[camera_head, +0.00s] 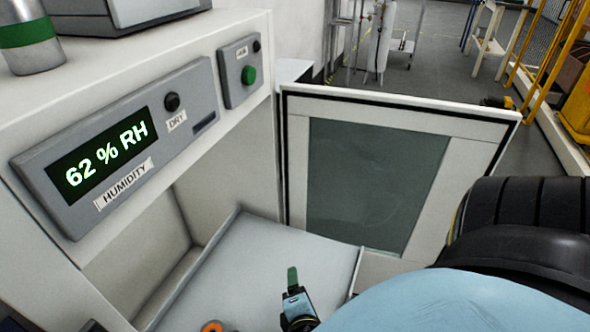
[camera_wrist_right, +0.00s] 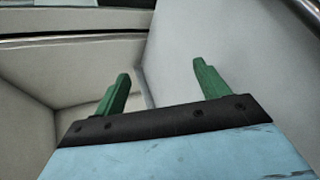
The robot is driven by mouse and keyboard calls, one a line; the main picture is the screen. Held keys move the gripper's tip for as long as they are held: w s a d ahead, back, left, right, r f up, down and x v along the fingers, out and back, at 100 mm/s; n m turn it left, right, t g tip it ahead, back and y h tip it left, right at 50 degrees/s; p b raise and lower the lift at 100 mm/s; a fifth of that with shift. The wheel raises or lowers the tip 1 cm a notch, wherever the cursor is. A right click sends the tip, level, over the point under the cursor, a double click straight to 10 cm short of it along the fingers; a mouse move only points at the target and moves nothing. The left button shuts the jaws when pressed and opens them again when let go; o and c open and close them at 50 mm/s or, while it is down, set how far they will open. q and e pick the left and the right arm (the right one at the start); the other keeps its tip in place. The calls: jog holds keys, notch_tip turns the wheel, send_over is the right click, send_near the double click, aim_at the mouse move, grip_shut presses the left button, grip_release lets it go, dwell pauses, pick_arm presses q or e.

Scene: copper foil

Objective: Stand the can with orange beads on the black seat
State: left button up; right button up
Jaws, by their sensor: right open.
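A round thing with an orange ring (camera_head: 212,327) is cut off by the bottom edge of the head view, on the light grey tray or shelf. It may be the can with orange beads, but too little shows to be sure. I cannot make out the black seat in either view. My right gripper (camera_head: 292,280) is above the grey surface, to the right of the orange ring. The wrist view shows its two green fingers (camera_wrist_right: 161,70) spread apart with nothing between them. My left gripper is not in view.
A white cabinet with a humidity panel (camera_head: 115,145) reading 62 % RH stands at left. A silver can with a green band (camera_head: 29,35) stands on its top. Its windowed door (camera_head: 375,185) is open at right. The grey shelf (camera_head: 275,260) is largely bare.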

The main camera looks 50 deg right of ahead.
jog(key=s+m+g+y, duration=0.1)
jog(key=m, duration=0.1)
jog(key=s+a+m+g+y, duration=0.1)
jog(key=m+g, duration=0.1)
jog(key=m, duration=0.1)
jog(key=s+m+g+y, duration=0.1)
jog(key=m, duration=0.1)
jog(key=shift+a+f+m+y, duration=0.15)
jog(key=shift+f+m+y, duration=0.15)
jog(key=shift+y, duration=0.1)
jog(key=s+a+r+m+g+y, duration=0.1)
jog(key=a+r+m+y, duration=0.1)
jog(key=a+y, duration=0.3)
jog(key=shift+s+a+r+m+g, duration=0.3)
jog(key=shift+s+r+m+g, duration=0.1)
jog(key=shift+m, duration=0.4)
